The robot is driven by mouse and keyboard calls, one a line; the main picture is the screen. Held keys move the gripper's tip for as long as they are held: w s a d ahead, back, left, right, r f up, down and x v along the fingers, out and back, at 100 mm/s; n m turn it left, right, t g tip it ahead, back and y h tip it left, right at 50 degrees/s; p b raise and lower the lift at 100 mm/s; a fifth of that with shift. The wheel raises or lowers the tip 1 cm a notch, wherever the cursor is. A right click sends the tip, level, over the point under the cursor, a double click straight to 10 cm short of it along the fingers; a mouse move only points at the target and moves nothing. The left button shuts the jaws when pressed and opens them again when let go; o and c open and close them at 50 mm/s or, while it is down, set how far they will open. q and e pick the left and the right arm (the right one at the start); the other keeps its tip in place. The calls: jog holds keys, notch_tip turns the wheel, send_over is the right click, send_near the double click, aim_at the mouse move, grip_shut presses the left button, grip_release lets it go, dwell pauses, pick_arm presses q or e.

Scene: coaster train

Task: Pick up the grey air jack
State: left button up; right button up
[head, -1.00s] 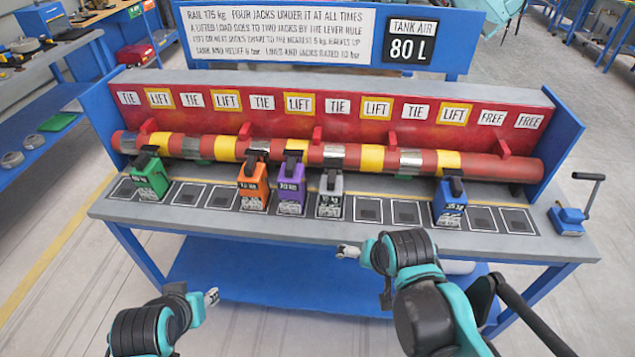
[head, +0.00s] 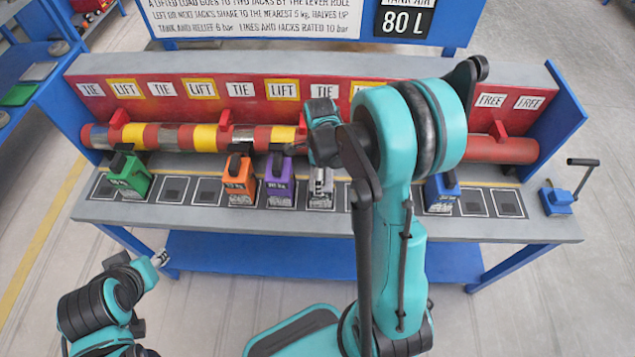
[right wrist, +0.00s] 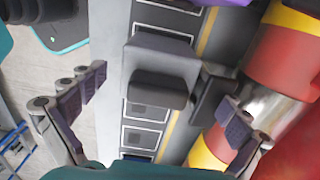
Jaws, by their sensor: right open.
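The grey air jack (head: 320,188) stands on the bench's front row of pads, just right of the purple jack (head: 281,182). My right arm partly covers its top in the head view. In the right wrist view the grey jack (right wrist: 160,70) is seen from above, its dark cap toward the camera. My right gripper (right wrist: 163,90) is open, with one finger on each side of the jack and visible gaps to it. My left gripper (head: 160,258) is low at the left, in front of the bench; its fingers are too small to judge.
Orange (head: 238,180), green (head: 130,175) and blue (head: 441,193) jacks stand along the same row. A red and yellow banded rail (head: 200,138) runs behind them, close to one right finger in the wrist view. A blue hand-crank device (head: 557,200) sits at the bench's right end.

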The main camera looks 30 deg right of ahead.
jog(key=f, duration=0.2)
jog(key=f+b, duration=0.2)
jog(key=f, duration=0.1)
jog(key=shift+s+d+f, duration=0.15)
jog(key=shift+d+f, duration=0.1)
jog(key=shift+f, duration=0.05)
jog(key=shift+c, duration=0.3)
jog(key=c, duration=1.9)
jog(key=shift+o, duration=0.2)
jog(key=shift+r, duration=0.1)
